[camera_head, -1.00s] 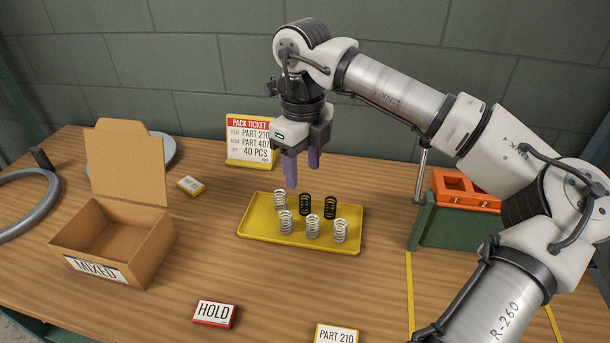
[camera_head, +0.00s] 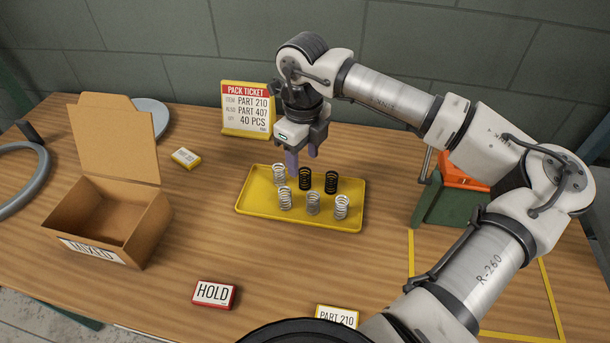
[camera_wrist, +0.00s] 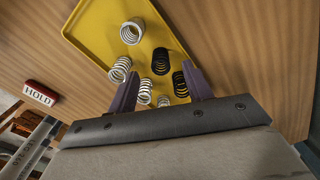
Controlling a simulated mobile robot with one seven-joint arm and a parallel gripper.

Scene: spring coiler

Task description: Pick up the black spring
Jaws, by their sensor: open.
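Two black springs stand on a yellow tray (camera_head: 255,217): one in the middle of the back row (camera_head: 304,181) and one to its right (camera_head: 331,182). White springs stand around them, one at the back left (camera_head: 279,174) and several in the front row (camera_head: 313,204). My gripper (camera_head: 302,166) is open and empty, pointing down at the back row. In the wrist view, the middle black spring (camera_wrist: 160,62) shows between the fingertips (camera_wrist: 160,70), and the other black spring (camera_wrist: 180,85) lies close to the right finger. I cannot tell whether the fingers touch any spring.
An open cardboard box (camera_head: 108,225) labelled MIXED stands left of the tray. A pack ticket sign (camera_head: 247,110) stands behind the tray. A red HOLD block (camera_head: 214,294) and a PART 210 block (camera_head: 337,316) lie in front. A green and orange fixture (camera_head: 452,195) stands right.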

